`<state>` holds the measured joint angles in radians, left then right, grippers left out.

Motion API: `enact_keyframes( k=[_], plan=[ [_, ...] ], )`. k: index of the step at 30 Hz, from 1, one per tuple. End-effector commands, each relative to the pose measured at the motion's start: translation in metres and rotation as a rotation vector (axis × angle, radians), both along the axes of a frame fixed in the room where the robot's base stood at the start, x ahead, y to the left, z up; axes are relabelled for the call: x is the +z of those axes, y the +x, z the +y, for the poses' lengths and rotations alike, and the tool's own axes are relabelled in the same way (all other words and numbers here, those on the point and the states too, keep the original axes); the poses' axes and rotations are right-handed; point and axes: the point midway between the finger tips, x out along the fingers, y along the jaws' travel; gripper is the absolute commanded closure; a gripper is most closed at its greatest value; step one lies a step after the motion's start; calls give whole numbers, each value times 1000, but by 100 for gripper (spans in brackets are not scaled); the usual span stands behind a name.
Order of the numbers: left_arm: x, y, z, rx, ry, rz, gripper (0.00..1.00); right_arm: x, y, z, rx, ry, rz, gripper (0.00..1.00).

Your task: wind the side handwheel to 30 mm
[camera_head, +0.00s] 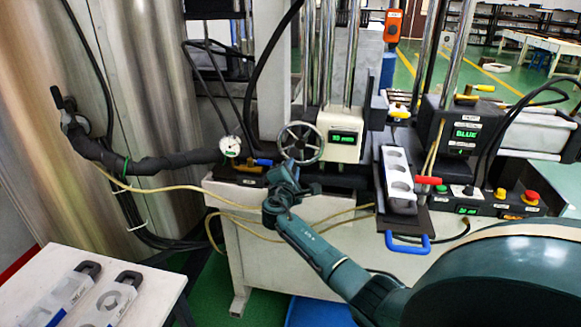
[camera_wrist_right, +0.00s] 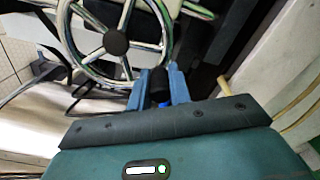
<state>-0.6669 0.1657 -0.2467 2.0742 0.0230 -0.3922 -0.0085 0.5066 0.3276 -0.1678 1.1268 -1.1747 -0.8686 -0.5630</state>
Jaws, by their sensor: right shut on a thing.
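The side handwheel (camera_head: 301,143) is a spoked metal wheel on the left of the white machine head. It also fills the top left of the right wrist view (camera_wrist_right: 117,43). A small display (camera_head: 344,137) beside it shows green digits ending in mm, too small to read surely. My right gripper (camera_head: 288,168) is at the lower rim of the wheel. In the right wrist view its blue fingers (camera_wrist_right: 159,86) are shut on the wheel's dark handle (camera_wrist_right: 160,76), which is mostly hidden between them. My left gripper is not in view.
A dial gauge (camera_head: 230,146) and a thick black hose (camera_head: 165,160) are left of the wheel. A white mould (camera_head: 399,178) stands on a dark plate with a blue handle (camera_head: 407,244) to the right. A white table (camera_head: 140,302) with moulds is at lower left.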

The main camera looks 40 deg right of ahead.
Motion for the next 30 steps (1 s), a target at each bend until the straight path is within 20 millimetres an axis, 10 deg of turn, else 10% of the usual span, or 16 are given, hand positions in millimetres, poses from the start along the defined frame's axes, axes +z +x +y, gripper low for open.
enact_keyframes(
  k=[12, 13, 20, 30],
  plan=[
    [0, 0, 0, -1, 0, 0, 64, 1, 0, -1, -1, -7, 4, 100],
    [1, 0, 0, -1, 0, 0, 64, 1, 0, -1, -1, -7, 4, 78],
    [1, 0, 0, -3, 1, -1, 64, 1, 0, -1, 0, -5, 4, 59],
    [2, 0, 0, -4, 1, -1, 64, -1, -3, 4, 0, -4, 5, 58]
  ],
)
